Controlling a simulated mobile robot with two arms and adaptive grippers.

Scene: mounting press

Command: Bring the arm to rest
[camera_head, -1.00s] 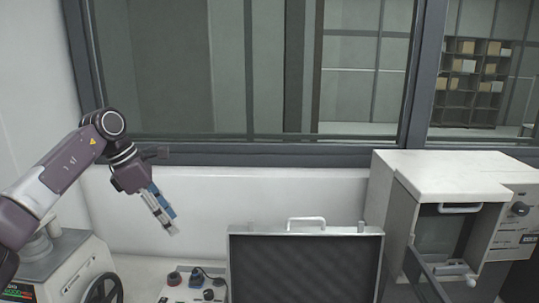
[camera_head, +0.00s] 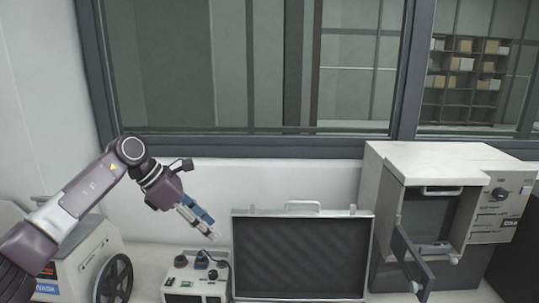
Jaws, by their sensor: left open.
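My left arm comes in from the left, and its gripper (camera_head: 207,228) hangs in the air, pointing down and to the right. It is open, and nothing shows between its fingers. It is above a small control box (camera_head: 197,287) with knobs and left of the open case lid. My right gripper is not in view.
An open case (camera_head: 300,255) with dark foam stands in the middle. A white press-like cabinet (camera_head: 425,163) with its door (camera_head: 412,262) open stands at the right. A machine with a black handwheel (camera_head: 114,279) is at the left, partly behind my arm. A window fills the back.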

